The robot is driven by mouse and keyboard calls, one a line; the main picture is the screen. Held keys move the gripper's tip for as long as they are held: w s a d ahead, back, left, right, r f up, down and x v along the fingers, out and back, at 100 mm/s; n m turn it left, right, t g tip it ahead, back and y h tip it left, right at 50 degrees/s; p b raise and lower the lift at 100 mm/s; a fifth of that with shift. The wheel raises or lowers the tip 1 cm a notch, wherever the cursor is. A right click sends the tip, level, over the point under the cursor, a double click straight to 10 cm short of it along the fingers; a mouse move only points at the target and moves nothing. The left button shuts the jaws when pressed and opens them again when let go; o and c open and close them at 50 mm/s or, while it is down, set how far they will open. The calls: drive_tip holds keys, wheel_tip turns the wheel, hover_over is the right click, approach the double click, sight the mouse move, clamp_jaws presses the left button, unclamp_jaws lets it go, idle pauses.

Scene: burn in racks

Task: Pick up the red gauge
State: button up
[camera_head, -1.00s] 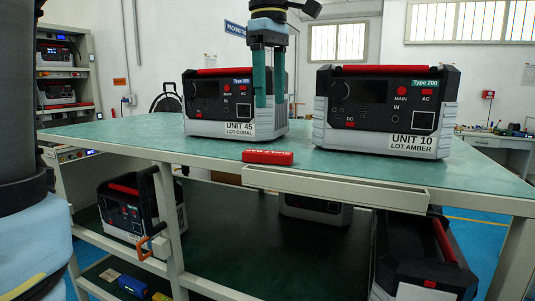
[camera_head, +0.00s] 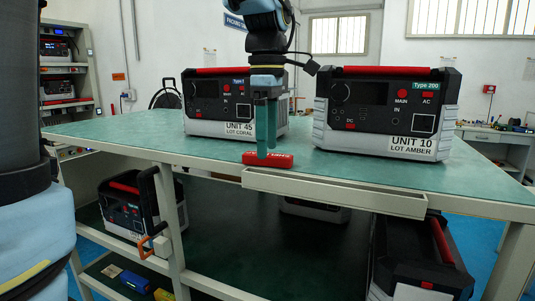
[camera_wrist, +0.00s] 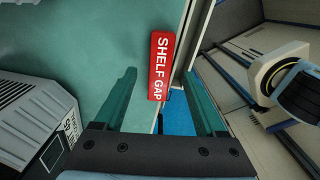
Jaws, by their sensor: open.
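The red gauge (camera_head: 280,160) is a small red bar lying on the green tabletop close to its front edge. In the wrist view the gauge (camera_wrist: 161,66) shows white lettering "SHELF GAP" and lies ahead between the two green fingers. My gripper (camera_head: 267,154) points down with its fingertips just above or at the gauge's left part; the head view does not settle whether they touch. In the wrist view my gripper (camera_wrist: 160,90) is open, with nothing held between the fingers. The fingers hide a little of the gauge in the head view.
The green table (camera_head: 130,130) carries a power unit marked UNIT 45 (camera_head: 205,115) behind my gripper and UNIT 10 (camera_head: 390,120) to the right. An open drawer or tray front (camera_head: 335,193) juts out below the table edge. More units stand on the lower shelf (camera_head: 260,255).

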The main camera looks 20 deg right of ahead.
drive_tip(key=shift+f, duration=0.95)
clamp_jaws()
